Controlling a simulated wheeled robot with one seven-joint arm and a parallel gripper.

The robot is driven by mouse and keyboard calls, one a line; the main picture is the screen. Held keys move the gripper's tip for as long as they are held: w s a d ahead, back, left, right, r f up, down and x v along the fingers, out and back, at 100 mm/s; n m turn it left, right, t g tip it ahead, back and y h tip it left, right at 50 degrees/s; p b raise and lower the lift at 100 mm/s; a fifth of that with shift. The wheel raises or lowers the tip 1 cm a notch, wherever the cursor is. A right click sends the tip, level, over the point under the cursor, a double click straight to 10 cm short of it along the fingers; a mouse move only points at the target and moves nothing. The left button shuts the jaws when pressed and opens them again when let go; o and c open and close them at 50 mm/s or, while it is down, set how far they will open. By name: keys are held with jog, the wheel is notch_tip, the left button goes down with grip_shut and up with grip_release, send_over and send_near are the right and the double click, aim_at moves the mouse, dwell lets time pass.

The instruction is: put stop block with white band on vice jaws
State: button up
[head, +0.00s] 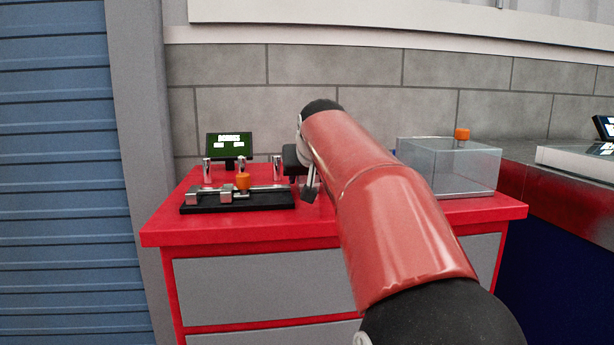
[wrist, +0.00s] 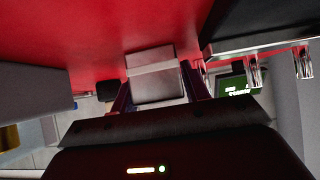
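In the wrist view, a grey stop block with a paler white band (wrist: 152,70) sits between the two dark fingers of my gripper (wrist: 158,92), which appear closed on its sides. The red tabletop lies beyond it. In the head view, my gripper (head: 308,188) is over the red bench, just right of the black-based fixture, partly hidden by my arm; the block cannot be made out there.
A small green screen (head: 229,146) stands behind the fixture. A clear box (head: 460,172) with an orange knob on its lid stands on the right of the red bench (head: 260,228). The fixture's edge and posts (wrist: 252,72) show at right in the wrist view.

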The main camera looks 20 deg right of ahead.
jog(key=shift+o, duration=1.4)
